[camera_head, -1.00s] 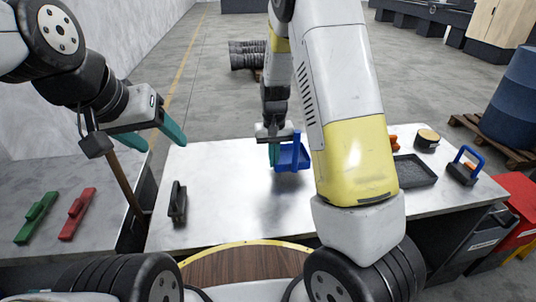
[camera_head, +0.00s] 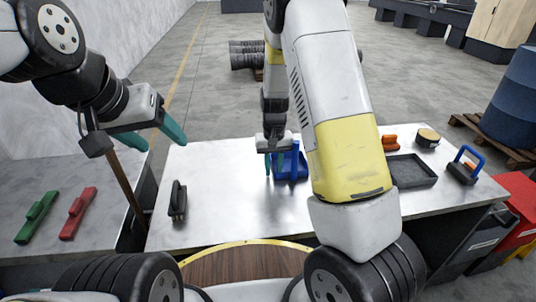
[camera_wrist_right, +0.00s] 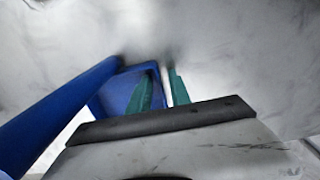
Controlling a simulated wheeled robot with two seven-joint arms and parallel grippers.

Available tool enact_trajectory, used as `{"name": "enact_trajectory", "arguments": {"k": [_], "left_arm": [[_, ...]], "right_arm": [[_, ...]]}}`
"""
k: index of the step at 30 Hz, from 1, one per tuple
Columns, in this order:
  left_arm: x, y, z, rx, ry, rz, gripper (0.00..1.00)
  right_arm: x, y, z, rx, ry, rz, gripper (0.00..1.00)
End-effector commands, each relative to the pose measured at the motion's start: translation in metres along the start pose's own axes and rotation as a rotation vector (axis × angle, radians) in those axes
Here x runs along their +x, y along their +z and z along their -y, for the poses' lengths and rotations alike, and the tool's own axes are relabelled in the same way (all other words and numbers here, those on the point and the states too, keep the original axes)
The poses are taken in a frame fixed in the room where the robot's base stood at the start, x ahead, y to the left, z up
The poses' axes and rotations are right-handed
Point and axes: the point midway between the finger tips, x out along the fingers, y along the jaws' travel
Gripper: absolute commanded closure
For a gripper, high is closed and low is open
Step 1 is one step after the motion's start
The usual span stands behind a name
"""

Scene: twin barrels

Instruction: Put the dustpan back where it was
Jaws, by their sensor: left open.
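The blue dustpan (camera_head: 294,166) rests on the metal table at its middle, partly hidden by my right arm. It also shows in the right wrist view (camera_wrist_right: 113,97), with its long blue handle or edge running to the lower left. My right gripper (camera_head: 275,163) is down at the dustpan's left side. Its teal fingers (camera_wrist_right: 162,92) stand apart, one in front of the blue pan and one to its right. My left gripper (camera_head: 152,134) is open and empty above the left end of the table.
A black brush (camera_head: 178,201) stands at the table's left. A dark tray (camera_head: 412,171), an orange-handled tool (camera_head: 390,142), a round tin (camera_head: 427,137) and a blue-handled block (camera_head: 464,168) are at the right. Green (camera_head: 36,217) and red (camera_head: 78,213) tools lie on the left table.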

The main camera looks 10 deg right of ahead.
Motion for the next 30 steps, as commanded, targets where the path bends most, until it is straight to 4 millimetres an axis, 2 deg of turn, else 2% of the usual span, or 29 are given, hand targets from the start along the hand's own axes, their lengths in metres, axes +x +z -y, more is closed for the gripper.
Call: {"name": "enact_trajectory", "arguments": {"k": [5, 8, 21, 30], "left_arm": [[0.0, 0.0, 0.0, 0.0, 0.0, 0.0, 0.39], [0.0, 0.0, 0.0, 0.0, 0.0, 0.0, 0.39], [0.0, 0.0, 0.0, 0.0, 0.0, 0.0, 0.39], [0.0, 0.0, 0.0, 0.0, 0.0, 0.0, 0.39]], "right_arm": [[-0.003, 0.0, 0.0, 0.0, 0.0, -0.001, 0.76], [-0.012, -0.001, 0.001, -0.001, -0.001, -0.003, 0.76], [-0.1, -0.001, 0.0, -0.001, -0.002, -0.004, 0.76], [-0.133, 0.005, -0.002, 0.004, -0.02, -0.015, 0.76]]}}
